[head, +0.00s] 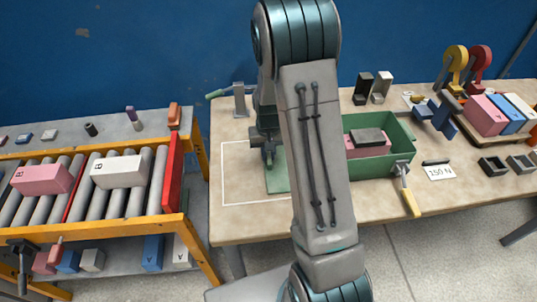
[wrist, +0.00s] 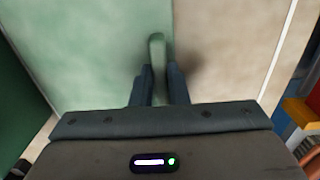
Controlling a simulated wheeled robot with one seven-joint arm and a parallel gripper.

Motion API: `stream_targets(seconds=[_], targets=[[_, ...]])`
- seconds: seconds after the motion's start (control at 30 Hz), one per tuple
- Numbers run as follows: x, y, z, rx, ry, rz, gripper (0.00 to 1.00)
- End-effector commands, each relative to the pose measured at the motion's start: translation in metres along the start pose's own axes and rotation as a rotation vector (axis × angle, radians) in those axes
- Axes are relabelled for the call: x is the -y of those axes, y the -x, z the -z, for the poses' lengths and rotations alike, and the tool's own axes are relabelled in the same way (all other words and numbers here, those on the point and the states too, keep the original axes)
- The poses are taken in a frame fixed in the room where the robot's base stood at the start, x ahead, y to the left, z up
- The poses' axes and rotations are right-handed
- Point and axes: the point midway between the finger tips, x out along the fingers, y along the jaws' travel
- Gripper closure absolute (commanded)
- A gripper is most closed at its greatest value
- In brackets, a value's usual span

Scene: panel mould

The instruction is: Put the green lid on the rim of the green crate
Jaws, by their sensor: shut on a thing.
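The green lid (head: 277,180) is a flat plate over the left part of the table, inside a white outlined rectangle. My gripper (head: 268,163) is at the lid, its fingers pointing down. In the wrist view my gripper (wrist: 160,85) is shut on a narrow green upright piece of the lid; the lid's plate (wrist: 95,50) spreads to the left. I cannot tell whether the lid touches the table. The open green crate (head: 400,135) stands to the right, partly hidden by my arm. It holds a pink block (head: 365,150) with a dark grey block (head: 366,136) on top.
A toggle clamp (head: 239,100) with a green handle stands behind the lid. A yellow-handled clamp (head: 406,190) is at the crate's front right. Dark and light blocks (head: 363,88) stand behind the crate. An orange-framed roller conveyor (head: 125,190) is left of the table.

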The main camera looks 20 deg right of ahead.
Motion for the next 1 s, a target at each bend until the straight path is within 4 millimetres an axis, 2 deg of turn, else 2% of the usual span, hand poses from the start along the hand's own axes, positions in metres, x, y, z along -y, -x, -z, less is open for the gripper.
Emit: stream_targets(seconds=[0.33, 0.37, 0.4, 0.43, 0.77, 0.87, 1.0], targets=[[0.0, -0.004, 0.0, -0.001, 0.0, 0.0, 1.0], [0.0, -0.002, 0.0, -0.001, 0.0, 0.0, 0.78], [0.0, -0.002, 0.0, -0.001, -0.001, 0.0, 0.66], [0.0, -0.002, 0.0, -0.001, -0.001, 0.0, 0.64], [-0.001, 0.001, 0.0, -0.001, -0.001, 0.0, 0.64], [0.0, 0.009, 0.001, -0.005, -0.001, 0.001, 0.64], [-0.001, 0.034, 0.001, -0.006, -0.001, 0.001, 0.64]])
